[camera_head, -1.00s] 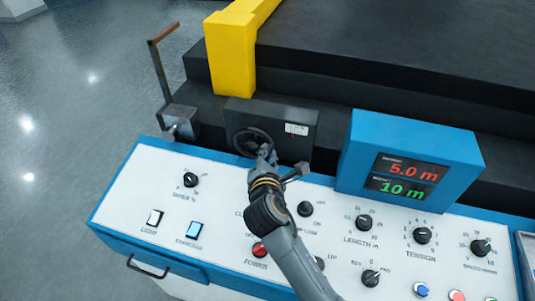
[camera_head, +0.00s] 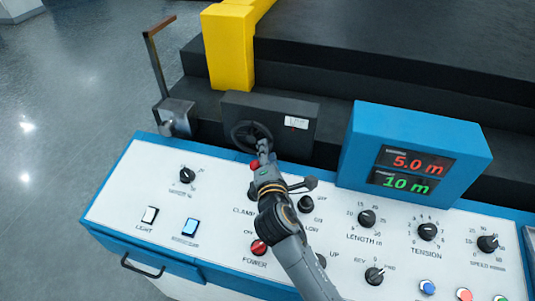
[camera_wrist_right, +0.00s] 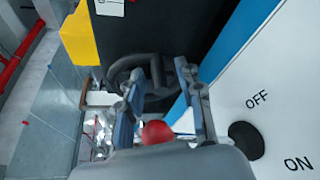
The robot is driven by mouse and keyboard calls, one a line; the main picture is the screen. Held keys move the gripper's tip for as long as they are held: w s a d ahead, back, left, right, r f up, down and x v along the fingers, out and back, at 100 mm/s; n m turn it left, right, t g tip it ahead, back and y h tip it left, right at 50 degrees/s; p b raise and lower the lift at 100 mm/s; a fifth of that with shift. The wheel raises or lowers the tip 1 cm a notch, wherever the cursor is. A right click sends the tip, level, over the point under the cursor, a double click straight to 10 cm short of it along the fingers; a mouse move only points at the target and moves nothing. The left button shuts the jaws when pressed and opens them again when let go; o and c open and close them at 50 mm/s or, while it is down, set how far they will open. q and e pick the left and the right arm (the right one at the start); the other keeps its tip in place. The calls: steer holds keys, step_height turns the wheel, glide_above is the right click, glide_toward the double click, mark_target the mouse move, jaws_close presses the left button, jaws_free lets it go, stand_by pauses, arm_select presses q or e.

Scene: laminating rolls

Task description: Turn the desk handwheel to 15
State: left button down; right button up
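The desk handwheel (camera_head: 250,136) is a dark spoked wheel on the front of a black box behind the control panel. In the right wrist view the handwheel (camera_wrist_right: 128,68) shows beyond and between the fingertips. My right gripper (camera_head: 264,148) is at the wheel's lower right edge. In the right wrist view my right gripper (camera_wrist_right: 163,80) has its two fingers apart, with part of the dark wheel between them; firm contact cannot be made out. The wheel's scale cannot be read. My left gripper is not in view.
A red knob (camera_wrist_right: 157,132) sits close below the fingers. The blue display box (camera_head: 360,150) at right reads 5.0 m and 10 m. The white panel (camera_head: 150,185) carries several knobs and buttons. A crank lever (camera_head: 158,65) and yellow post (camera_head: 228,50) stand behind.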

steer(key=s+r, duration=0.2)
steer(key=s, duration=1)
steer(key=shift+d, duration=0.25)
steer(key=shift+w+a, duration=0.1)
steer(key=shift+w, duration=0.05)
